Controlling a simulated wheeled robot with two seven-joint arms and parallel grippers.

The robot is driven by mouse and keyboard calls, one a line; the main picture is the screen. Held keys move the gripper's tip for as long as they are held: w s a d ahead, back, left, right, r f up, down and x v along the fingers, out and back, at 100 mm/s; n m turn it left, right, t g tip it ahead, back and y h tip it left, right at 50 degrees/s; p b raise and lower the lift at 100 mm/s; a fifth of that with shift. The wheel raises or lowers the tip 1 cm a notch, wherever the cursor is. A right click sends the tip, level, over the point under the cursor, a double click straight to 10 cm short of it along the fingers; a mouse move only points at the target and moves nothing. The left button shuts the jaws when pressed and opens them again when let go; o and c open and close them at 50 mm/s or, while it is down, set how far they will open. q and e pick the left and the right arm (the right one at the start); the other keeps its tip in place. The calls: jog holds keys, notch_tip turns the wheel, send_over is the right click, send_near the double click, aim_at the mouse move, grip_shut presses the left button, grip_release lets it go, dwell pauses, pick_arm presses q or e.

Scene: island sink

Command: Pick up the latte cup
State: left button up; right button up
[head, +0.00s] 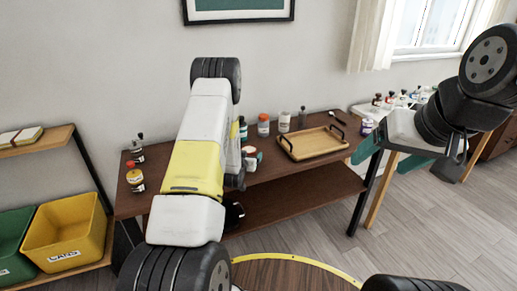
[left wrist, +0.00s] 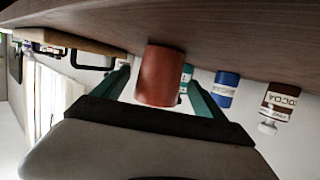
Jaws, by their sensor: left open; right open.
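A reddish-brown cup, which I take to be the latte cup (left wrist: 160,76), stands on the dark wood table and appears upside down in the left wrist view. My left gripper (left wrist: 162,94) is open, with one teal finger on either side of the cup. Gaps show between the cup and both fingers; I cannot tell how deep the cup is between them. In the head view, my left arm hides most of the left gripper (head: 258,158) and the cup's body. My right gripper (head: 392,156) is open and empty, off the table's right end.
Several bottles and jars stand along the back of the table (head: 290,167), including a white jar with an orange lid (head: 263,125). A wooden tray (head: 313,144) lies right of the cup. A cocoa jar (left wrist: 280,100) shows in the wrist view. A yellow bin (head: 65,228) is at left.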

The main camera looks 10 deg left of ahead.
pick_arm(q)
jog(key=x, duration=0.4)
jog(key=shift+w+f, duration=0.15)
jog(key=shift+w, duration=0.05)
jog(key=shift+d, duration=0.1)
jog(key=shift+c, duration=0.2)
jog(key=c, duration=1.7)
